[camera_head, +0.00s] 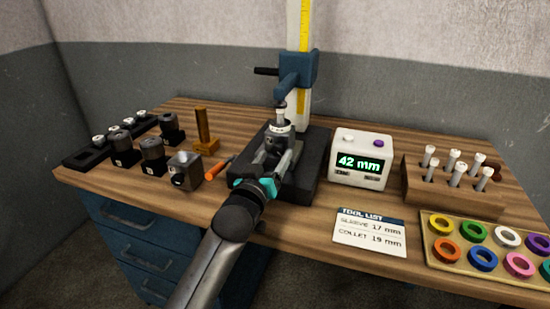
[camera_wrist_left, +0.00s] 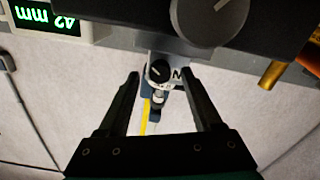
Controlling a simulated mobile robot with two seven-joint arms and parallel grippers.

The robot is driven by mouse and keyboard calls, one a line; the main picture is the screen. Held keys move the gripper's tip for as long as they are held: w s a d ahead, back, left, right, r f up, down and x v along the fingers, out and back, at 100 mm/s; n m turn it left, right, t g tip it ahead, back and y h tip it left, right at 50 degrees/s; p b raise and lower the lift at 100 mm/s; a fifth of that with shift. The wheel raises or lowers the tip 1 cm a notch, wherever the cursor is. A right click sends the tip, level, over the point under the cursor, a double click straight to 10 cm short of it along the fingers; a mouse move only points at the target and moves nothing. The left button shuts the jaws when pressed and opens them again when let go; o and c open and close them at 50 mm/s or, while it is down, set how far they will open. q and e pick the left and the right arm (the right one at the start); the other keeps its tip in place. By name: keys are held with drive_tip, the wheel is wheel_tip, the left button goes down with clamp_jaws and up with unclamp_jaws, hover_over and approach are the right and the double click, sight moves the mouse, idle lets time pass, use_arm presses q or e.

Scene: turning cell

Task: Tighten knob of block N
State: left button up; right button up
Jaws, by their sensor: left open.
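Block N (camera_wrist_left: 177,76) is a small light block with a black letter N and a round black knob (camera_wrist_left: 158,71) in the left wrist view. In the head view the block (camera_head: 277,128) sits on the black base (camera_head: 313,170) of the measuring stand, under its blue carriage (camera_head: 297,75). My left gripper (camera_head: 276,153) reaches in from the front and is open. In the wrist view its fingers (camera_wrist_left: 159,76) appear on either side of the knob, with gaps on both sides. Whether the fingertips reach the knob's depth is unclear. My right gripper is out of view.
A display box (camera_head: 361,158) reading 42 mm stands right of the base. An orange-handled tool (camera_head: 217,170) and a metal block (camera_head: 185,169) lie left of it. A tool list card (camera_head: 370,231), a wooden pin rack (camera_head: 450,188) and a tray of coloured rings (camera_head: 429,251) are at right.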

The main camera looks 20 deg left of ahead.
use_arm(q)
drive_tip(key=shift+w, duration=0.65)
clamp_jaws()
